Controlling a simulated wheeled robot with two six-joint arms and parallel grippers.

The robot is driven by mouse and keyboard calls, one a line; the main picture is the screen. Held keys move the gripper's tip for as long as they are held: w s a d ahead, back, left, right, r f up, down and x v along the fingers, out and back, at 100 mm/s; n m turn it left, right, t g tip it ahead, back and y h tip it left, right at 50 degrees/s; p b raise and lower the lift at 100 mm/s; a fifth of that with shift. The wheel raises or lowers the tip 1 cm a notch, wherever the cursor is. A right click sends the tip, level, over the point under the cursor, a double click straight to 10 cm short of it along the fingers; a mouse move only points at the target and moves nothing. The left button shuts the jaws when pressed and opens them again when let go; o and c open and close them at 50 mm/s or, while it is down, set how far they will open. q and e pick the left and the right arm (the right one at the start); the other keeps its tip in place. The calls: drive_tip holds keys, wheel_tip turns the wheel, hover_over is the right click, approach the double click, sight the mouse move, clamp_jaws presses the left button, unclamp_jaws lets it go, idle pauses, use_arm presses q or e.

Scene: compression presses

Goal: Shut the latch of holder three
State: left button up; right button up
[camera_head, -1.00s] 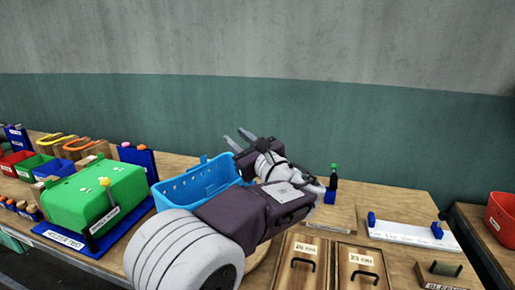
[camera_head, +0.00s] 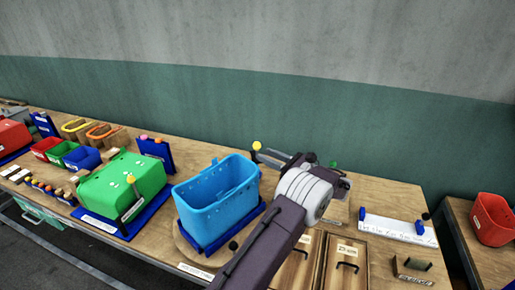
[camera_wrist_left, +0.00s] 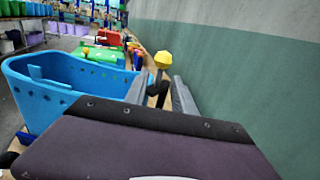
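The blue tub (camera_head: 212,212) sits in a blue holder base (camera_head: 217,245) on a round wooden plate; I take this as holder three, though its label is too small to read. A yellow knob (camera_head: 257,146) stands at the tub's far right corner. In the left wrist view the yellow knob (camera_wrist_left: 163,60) tops a dark stem, just beyond or between my fingers. My left gripper (camera_head: 265,155) points left at the knob, fingers apart. Its open fingers (camera_wrist_left: 158,92) also show in the wrist view; contact cannot be told. My right gripper is out of view.
Wooden boxes with handles (camera_head: 345,262) and a white tray (camera_head: 397,230) lie right. A green-topped item (camera_head: 333,164) is partly behind my wrist. A wall runs behind the table.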

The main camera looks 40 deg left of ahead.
sight(257, 151)
use_arm(q)
drive_tip(key=a+p, duration=0.1)
drive_tip(key=a, duration=0.4)
drive_tip(key=shift+a, duration=0.2)
drive_tip(key=shift+d, duration=0.1)
